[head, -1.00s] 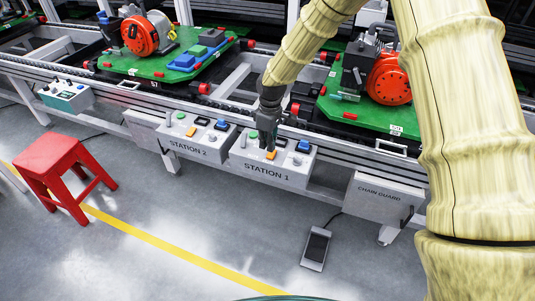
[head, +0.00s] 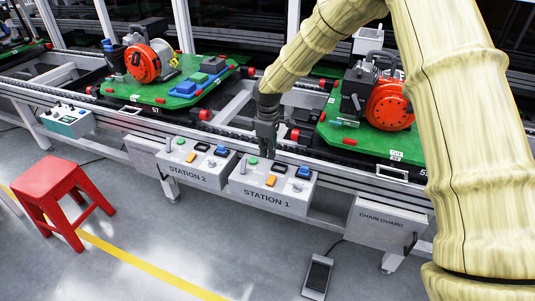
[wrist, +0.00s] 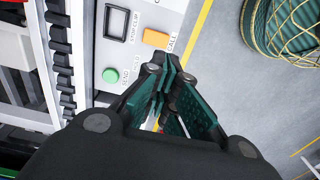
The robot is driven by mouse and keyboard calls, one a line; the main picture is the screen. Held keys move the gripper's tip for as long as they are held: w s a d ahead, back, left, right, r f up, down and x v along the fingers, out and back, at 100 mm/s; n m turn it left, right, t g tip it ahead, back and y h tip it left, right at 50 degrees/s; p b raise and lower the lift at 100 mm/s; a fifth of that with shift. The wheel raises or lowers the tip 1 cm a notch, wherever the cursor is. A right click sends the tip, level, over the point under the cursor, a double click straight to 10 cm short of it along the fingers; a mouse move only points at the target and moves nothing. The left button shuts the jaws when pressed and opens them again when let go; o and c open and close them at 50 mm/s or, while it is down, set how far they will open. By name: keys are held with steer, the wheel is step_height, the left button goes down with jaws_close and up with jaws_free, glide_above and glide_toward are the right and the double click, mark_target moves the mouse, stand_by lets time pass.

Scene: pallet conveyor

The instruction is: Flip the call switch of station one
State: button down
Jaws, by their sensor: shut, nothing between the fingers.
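The station 1 box (head: 270,203) is grey and mounted on the front rail of the conveyor. Its orange call switch (head: 271,182) is uncovered, and it also shows in the wrist view (wrist: 156,38) beside the word CALL. I cannot tell which way the switch is set. My gripper (head: 266,154) is shut and empty, pointing down at the rear of the box, behind the orange switch. In the wrist view the fingers (wrist: 172,76) are close together, apart from the switch in the picture. Whether they touch the box is unclear.
Beside the switch are a green button (wrist: 110,75), a black window (wrist: 115,22) and a blue button (head: 304,172). The similar station 2 box (head: 196,175) stands left. The chain guard box (head: 385,225) is right, a pedal (head: 318,274) on the floor. A red stool (head: 60,190) stands left.

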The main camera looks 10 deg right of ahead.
mark_target(269, 178)
step_height(269, 178, down, 12)
steer(key=shift+r+p, duration=0.15)
steer(key=shift+p, duration=0.55)
steer(key=shift+a+f, duration=0.1)
steer(key=shift+f, duration=0.1)
stand_by(0.5)
steer(key=shift+w+d+r, duration=0.2)
steer(key=shift+w+d, duration=0.25)
steer(key=shift+w, duration=0.15)
